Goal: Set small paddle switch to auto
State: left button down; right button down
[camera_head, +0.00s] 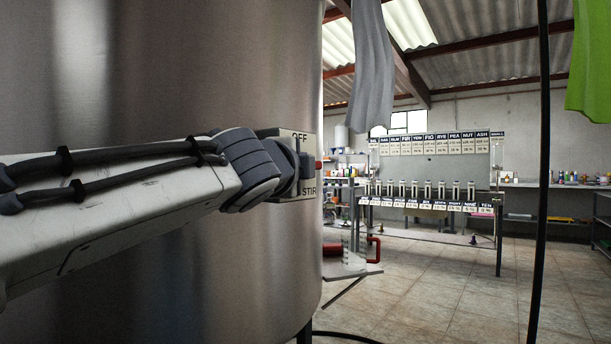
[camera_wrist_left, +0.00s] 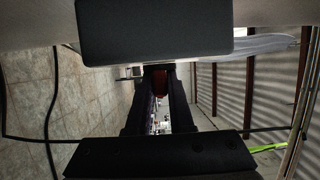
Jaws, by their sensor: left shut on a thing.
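A light switch plate (camera_head: 303,190) is on the side of the big steel tank (camera_head: 150,70). It reads OFF at the top and STIR at the bottom; no AUTO label is visible. My left gripper (camera_head: 306,166) reaches in from the left across the plate and covers its middle. A small red tip, likely of the paddle switch (camera_head: 318,165), shows just beyond the fingers. In the left wrist view a dark red part (camera_wrist_left: 160,80) sits between the fingertips, and the left gripper (camera_wrist_left: 158,76) is shut on it. The paddle's exact position is hidden. My right gripper is out of view.
A grey cloth (camera_head: 371,70) and a green cloth (camera_head: 592,60) hang at the top. A dark vertical cable (camera_head: 541,180) hangs at the right. A labelled rack (camera_head: 430,195) stands far back. The tiled floor (camera_head: 450,290) between is mostly clear.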

pick_arm(q)
jog(key=c, duration=0.8)
grip_release()
jog(key=shift+s, duration=0.1)
jog(key=shift+s+a, duration=0.1)
jog(key=shift+s, duration=0.2)
jog(key=b+v, duration=0.9)
jog(key=b, duration=0.1)
jog(key=shift+s, duration=0.3)
jog(key=shift+a, duration=0.1)
